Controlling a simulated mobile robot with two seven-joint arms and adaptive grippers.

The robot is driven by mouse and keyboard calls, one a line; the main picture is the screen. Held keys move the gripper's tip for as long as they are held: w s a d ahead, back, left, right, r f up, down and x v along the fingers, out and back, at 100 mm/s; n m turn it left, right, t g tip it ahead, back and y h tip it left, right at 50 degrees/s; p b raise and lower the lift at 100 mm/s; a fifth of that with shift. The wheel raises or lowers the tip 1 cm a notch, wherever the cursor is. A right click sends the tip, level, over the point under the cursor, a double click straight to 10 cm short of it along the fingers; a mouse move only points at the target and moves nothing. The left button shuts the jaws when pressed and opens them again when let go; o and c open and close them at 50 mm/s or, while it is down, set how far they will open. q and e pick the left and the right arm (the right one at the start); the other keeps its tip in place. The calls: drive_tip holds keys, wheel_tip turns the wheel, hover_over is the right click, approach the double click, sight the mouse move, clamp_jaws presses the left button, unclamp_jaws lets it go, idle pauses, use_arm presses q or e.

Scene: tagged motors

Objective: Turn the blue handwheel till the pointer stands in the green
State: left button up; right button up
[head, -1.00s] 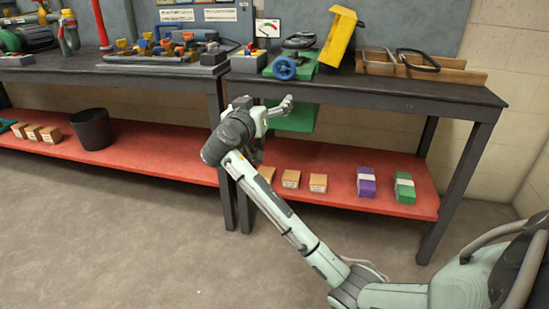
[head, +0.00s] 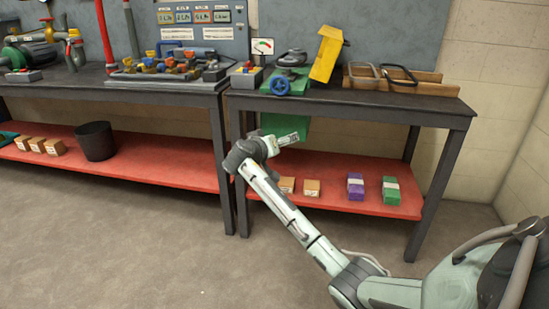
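The blue handwheel (head: 281,86) is on the front of a green machine (head: 298,79) on the right bench. A small white dial (head: 262,46) with red and green marks stands just behind and left of it; its pointer is too small to read. My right arm comes in from the lower right. My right gripper (head: 297,137) is below the handwheel, in front of the bench and apart from the wheel. Its fingers are too small to tell open from shut. My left gripper is out of view.
A yellow angled part (head: 327,55) stands right of the machine, near a wooden tray (head: 430,87) with clamps. A button box (head: 246,76) stands left. The red lower shelf (head: 330,200) carries several boxes. The floor in front is clear.

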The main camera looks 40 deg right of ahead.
drive_tip(key=shift+s+a+f+n+g+y+p, duration=0.1)
drive_tip(key=shift+f+n+y, duration=0.25)
drive_tip(key=shift+f, duration=0.6)
drive_tip(key=shift+w+a+f+n+g+y+p, duration=0.15)
drive_tip(key=shift+f+n+y, duration=0.2)
drive_tip(key=shift+f, duration=0.6)
drive_tip(key=shift+s+a+f+n+g+y+p, duration=0.15)
drive_tip(key=shift+f+n+y, duration=0.2)
drive_tip(key=shift+f, duration=0.6)
